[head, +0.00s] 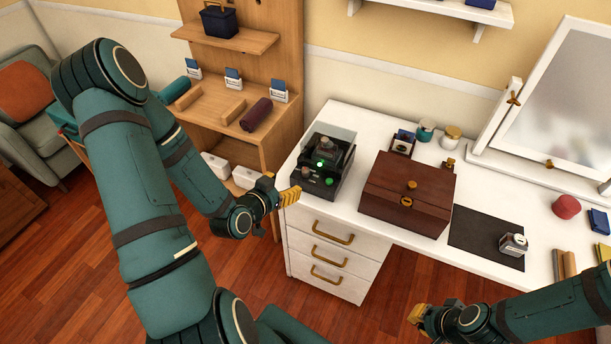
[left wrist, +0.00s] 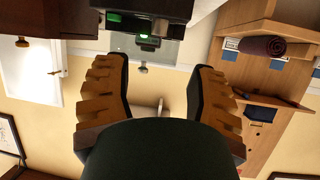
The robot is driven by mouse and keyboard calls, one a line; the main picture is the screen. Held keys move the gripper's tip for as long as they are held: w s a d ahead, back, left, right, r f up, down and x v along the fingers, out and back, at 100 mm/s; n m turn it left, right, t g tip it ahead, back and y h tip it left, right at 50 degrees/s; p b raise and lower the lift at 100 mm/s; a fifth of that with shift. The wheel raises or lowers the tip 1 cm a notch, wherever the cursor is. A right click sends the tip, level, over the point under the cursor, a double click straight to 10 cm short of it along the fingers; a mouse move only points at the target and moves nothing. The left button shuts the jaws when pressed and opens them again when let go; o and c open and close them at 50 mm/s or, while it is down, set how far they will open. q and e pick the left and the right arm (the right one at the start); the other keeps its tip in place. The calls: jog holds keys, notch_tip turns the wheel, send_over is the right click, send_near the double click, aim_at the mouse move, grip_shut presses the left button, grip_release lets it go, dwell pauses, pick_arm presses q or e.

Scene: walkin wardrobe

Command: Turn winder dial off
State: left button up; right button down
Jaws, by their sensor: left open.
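The watch winder (head: 318,187) is a black box with a clear lid, at the left end of the white desk. Green lights glow on it, and small dark knobs are on its front; I cannot tell the dial's setting. In the left wrist view the winder (left wrist: 150,10) is at the top edge, with green lit spots, beyond the fingers. My left gripper (head: 288,196) is just left of the winder's front, near the desk's edge. Its fingers are apart and empty in the left wrist view (left wrist: 157,78). My right gripper (head: 422,318) is low, in front of the desk; its opening is unclear.
A brown wooden box (head: 408,190) stands right of the winder. A dark mat (head: 478,230) lies further right, with a small clear-and-white item (head: 514,244) on it. A mirror (head: 560,90) stands at the back right. A wooden shelf unit (head: 285,110) is to the left.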

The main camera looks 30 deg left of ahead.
aim_at(305, 170)
pick_arm(q)
jog(key=b+x, duration=0.5)
jog(key=x, duration=0.5)
jog(key=shift+f+b, duration=0.1)
jog(key=shift+b, duration=0.25)
jog(key=shift+x, duration=0.9)
